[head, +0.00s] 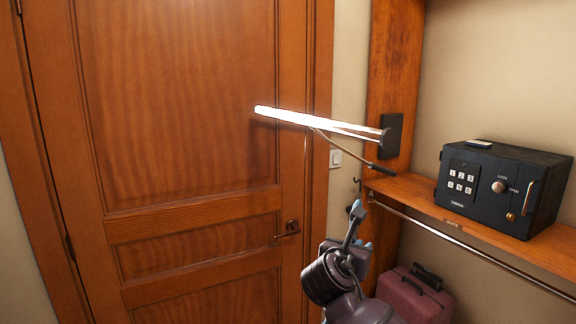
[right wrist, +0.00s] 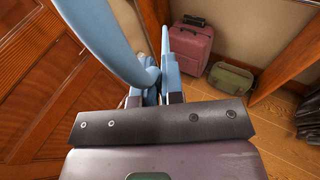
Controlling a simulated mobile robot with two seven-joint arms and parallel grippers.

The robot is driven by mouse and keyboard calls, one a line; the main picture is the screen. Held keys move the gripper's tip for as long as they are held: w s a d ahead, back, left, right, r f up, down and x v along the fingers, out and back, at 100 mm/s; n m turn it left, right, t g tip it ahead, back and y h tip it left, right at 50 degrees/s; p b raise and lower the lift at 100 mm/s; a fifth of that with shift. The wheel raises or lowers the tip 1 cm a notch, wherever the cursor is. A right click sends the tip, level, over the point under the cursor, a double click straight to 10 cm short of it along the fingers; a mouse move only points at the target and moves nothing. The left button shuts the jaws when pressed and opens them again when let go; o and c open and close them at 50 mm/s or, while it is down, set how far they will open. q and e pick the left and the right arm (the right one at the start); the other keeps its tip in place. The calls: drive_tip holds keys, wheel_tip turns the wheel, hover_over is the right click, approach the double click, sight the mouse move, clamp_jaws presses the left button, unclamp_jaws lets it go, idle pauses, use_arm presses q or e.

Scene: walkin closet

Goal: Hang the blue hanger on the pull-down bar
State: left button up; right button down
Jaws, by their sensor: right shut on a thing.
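The blue hanger (head: 353,222) shows in the head view at lower centre, seen nearly edge-on, with its dark hook (head: 357,185) pointing up. My right gripper (head: 346,249) is shut on it. In the right wrist view the blue hanger (right wrist: 100,45) runs from the top left down to between the fingers of the right gripper (right wrist: 153,88). The pull-down bar (head: 310,119) is a bright, glossy bar sticking out from a dark wall bracket. The hook is below and to the right of the bar's middle in the picture, apart from it. My left gripper is out of view.
A thin dark-tipped rod (head: 355,157) hangs from the bar. A wooden shelf (head: 415,198) holds a black safe (head: 505,187), with a fixed rail (head: 470,248) under it. A wooden door (head: 180,120) stands left. A red suitcase (right wrist: 193,48) and green bag (right wrist: 231,78) stand low down.

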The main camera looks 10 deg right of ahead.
drive_tip(key=a+r+m+g+h+p, duration=0.1)
drive_tip(key=a+r+m+g+h, duration=0.25)
drive_tip(key=a+r, duration=0.5)
drive_tip(key=a+r+m+g+h, duration=0.2)
drive_tip(key=a+r+m+g, duration=0.3)
drive_tip(key=r, duration=0.6)
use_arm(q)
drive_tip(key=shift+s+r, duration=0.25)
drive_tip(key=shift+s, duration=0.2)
use_arm(e)
drive_tip(key=w+d+f+n, duration=0.1)
drive_tip(key=w+d, duration=0.1)
drive_tip(key=d, duration=0.4)
drive_tip(key=w+d+f+n+t, duration=0.1)
drive_tip(key=w+d+f, duration=0.1)
drive_tip(key=d, duration=0.4)
drive_tip(key=shift+w+d, duration=0.2)
drive_tip(key=shift+w, duration=0.25)
drive_tip(key=shift+t, duration=0.25)
drive_tip(key=c, duration=1.1)
unclamp_jaws()
drive_tip(key=shift+c, duration=0.2)
